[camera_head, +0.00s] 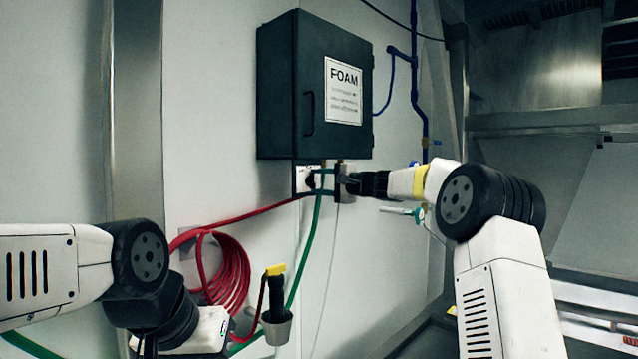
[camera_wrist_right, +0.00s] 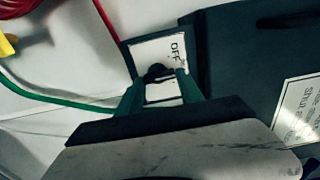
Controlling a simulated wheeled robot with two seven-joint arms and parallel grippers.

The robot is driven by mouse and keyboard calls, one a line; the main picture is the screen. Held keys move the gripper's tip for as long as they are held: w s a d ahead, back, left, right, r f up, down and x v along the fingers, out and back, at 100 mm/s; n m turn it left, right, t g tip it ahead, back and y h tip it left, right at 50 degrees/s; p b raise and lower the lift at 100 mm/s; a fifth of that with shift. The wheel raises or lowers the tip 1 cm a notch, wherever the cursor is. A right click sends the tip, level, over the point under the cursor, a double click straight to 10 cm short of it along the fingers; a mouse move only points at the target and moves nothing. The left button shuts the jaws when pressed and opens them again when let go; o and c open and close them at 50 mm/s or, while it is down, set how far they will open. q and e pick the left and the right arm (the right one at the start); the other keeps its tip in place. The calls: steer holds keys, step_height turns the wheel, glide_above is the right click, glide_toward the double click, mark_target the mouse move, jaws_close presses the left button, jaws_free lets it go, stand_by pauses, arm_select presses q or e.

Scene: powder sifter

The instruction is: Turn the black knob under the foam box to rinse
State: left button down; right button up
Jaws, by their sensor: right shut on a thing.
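The black foam box (camera_head: 315,90) hangs on the white wall, with a white FOAM label on its door. The black knob (camera_wrist_right: 156,72) sits on a small white, dark-framed plate (camera_wrist_right: 168,50) under it. The plate reads OFF; other lettering is hidden or too small. My right gripper (camera_head: 319,181) reaches in from the right below the box. In the wrist view its two green fingers (camera_wrist_right: 160,88) are on either side of the knob, shut on it. My left arm is at the lower left, far from the knob; its fingertips do not show.
A coiled red hose (camera_head: 228,275) hangs on the wall, with a yellow-topped black nozzle (camera_head: 277,292) in a grey cup. A green hose (camera_head: 306,250) runs down below the plate. Blue pipes (camera_head: 418,100) are right of the box. Open wall space lies below the plate.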

steer(key=shift+f, duration=0.1)
steer(key=o, duration=1.4)
steer(key=shift+d, duration=0.1)
steer(key=v, duration=0.7)
steer(key=shift+s+d, duration=0.25)
steer(key=shift+s, duration=0.05)
